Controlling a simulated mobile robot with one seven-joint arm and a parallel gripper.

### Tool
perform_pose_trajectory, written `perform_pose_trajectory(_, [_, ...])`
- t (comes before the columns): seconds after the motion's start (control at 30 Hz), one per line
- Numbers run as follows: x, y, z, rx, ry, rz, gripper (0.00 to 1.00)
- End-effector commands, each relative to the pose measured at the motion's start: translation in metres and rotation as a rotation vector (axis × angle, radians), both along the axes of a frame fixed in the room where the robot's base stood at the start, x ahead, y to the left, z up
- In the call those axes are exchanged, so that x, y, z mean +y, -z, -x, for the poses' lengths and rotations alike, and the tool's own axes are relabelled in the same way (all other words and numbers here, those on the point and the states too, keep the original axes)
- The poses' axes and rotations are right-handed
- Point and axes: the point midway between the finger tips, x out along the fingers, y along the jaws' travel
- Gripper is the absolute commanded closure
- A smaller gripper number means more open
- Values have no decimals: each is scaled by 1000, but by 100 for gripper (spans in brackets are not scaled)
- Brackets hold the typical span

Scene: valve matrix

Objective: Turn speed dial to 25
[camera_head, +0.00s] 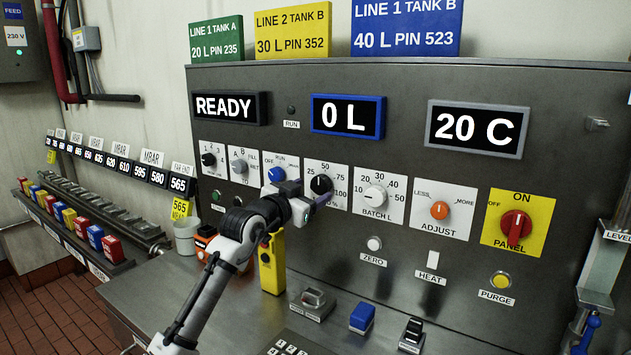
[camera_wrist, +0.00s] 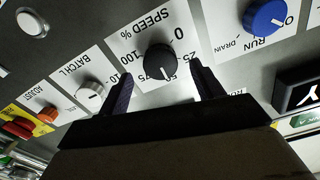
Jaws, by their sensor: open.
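The speed dial (camera_head: 321,184) is a black round knob on a white plate on the grey panel. My gripper (camera_head: 306,202) is right in front of it and hides the plate's lower left. In the wrist view the dial (camera_wrist: 160,62) appears upside down under the "SPEED %" label, with 0, 25, 75 and 100 readable around it. My gripper's dark fingers (camera_wrist: 163,84) are open, one on each side of the knob. I cannot tell whether they touch it.
A blue RUN/OFF/DRAIN knob (camera_head: 276,175) and a white BATCH L knob (camera_head: 375,197) flank the dial closely. An orange ADJUST knob (camera_head: 439,210) and a red PANEL switch (camera_head: 516,224) are farther right. A yellow device (camera_head: 271,268) stands below my gripper.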

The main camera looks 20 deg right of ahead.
Motion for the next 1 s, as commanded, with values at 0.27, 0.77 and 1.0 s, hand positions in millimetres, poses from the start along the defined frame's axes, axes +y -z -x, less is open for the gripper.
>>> perform_pose_trajectory(0.27, [-23, -1, -18, 0, 0, 0, 34])
perform_pose_trajectory(0.77, [-25, 0, -20, 1, -1, 1, 57])
perform_pose_trajectory(1.0, [-25, 0, -19, 1, -1, 2, 78])
